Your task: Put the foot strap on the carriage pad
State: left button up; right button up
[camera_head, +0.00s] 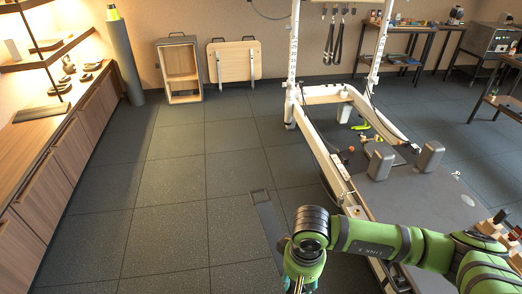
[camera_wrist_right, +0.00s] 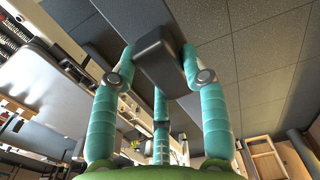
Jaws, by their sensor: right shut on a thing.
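The foot strap (camera_head: 268,222) is a long, flat, dark grey piece that shows beyond my right gripper (camera_head: 302,284) over the floor, left of the reformer. In the right wrist view, the teal fingers of my right gripper (camera_wrist_right: 160,75) are closed on a dark, blocky part of the strap (camera_wrist_right: 160,58). The carriage pad (camera_head: 415,192) is a dark flat surface on the reformer, right of the gripper and apart from it. Two grey shoulder blocks (camera_head: 380,164) stand at its far side. My right arm hides the pad's near part. My left gripper is not in view.
Wooden pieces (camera_head: 492,228) are at the right edge. The tiled floor on the left is clear up to the wooden cabinet (camera_head: 60,170).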

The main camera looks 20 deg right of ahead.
aim_at(431, 195)
jog(key=i+z, duration=0.4)
jog(key=i+j+z, duration=0.1)
jog(key=i+z, duration=0.3)
jog(key=i+j+z, duration=0.25)
jog(key=i+z, duration=0.15)
jog(key=i, duration=0.1)
